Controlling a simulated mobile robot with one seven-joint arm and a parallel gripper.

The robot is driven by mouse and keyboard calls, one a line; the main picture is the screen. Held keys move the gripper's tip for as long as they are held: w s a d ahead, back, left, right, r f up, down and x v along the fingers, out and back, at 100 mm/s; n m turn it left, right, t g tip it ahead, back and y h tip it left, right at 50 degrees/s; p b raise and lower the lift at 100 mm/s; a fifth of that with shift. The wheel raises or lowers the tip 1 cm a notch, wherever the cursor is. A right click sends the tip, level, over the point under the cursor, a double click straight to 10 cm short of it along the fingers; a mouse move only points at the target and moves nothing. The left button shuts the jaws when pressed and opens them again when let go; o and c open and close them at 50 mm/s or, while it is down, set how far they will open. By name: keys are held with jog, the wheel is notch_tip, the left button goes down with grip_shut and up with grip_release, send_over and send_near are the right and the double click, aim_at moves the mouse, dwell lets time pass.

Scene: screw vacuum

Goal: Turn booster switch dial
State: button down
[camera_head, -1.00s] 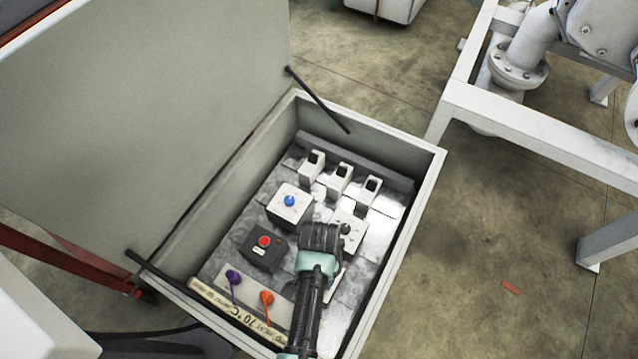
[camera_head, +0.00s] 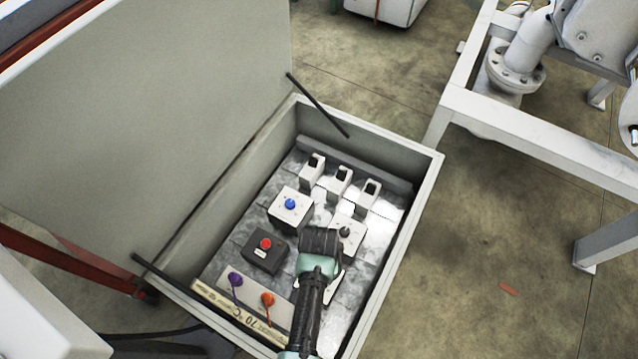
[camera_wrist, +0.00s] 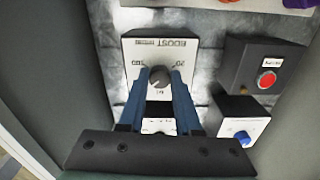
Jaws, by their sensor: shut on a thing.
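The booster switch is a white box (camera_wrist: 128,42) with "BOOST" lettering and a dark round dial (camera_wrist: 159,76) in the wrist view. My gripper (camera_wrist: 160,80) has its two blue fingers on either side of that dial, shut on it. In the head view my gripper (camera_head: 322,240) reaches down into the open cabinet (camera_head: 398,235). There the gripper and arm hide the part of the panel under them, including the dial being gripped.
A black box with a red button (camera_head: 265,244) and a white box with a blue knob (camera_head: 291,204) sit beside my gripper. Purple (camera_head: 235,280) and orange (camera_head: 268,299) knobs are near the front. Another white box with a grey knob (camera_head: 345,231) is close on the right. Cabinet walls surround everything.

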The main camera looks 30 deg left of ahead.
jog(key=n+p, duration=0.1)
jog(key=n, duration=0.1)
jog(key=n+p, duration=0.2)
jog(key=shift+r+n, duration=0.2)
jog(key=shift+n, duration=0.1)
jog(key=n+p, duration=0.2)
jog(key=n, duration=0.3)
jog(key=shift+f, duration=0.15)
dwell(0.3)
jog(key=c, duration=0.6)
grip_release()
notch_tip(320, 180, up, 13)
jog(key=p, duration=0.6)
jog(key=shift+p, duration=0.3)
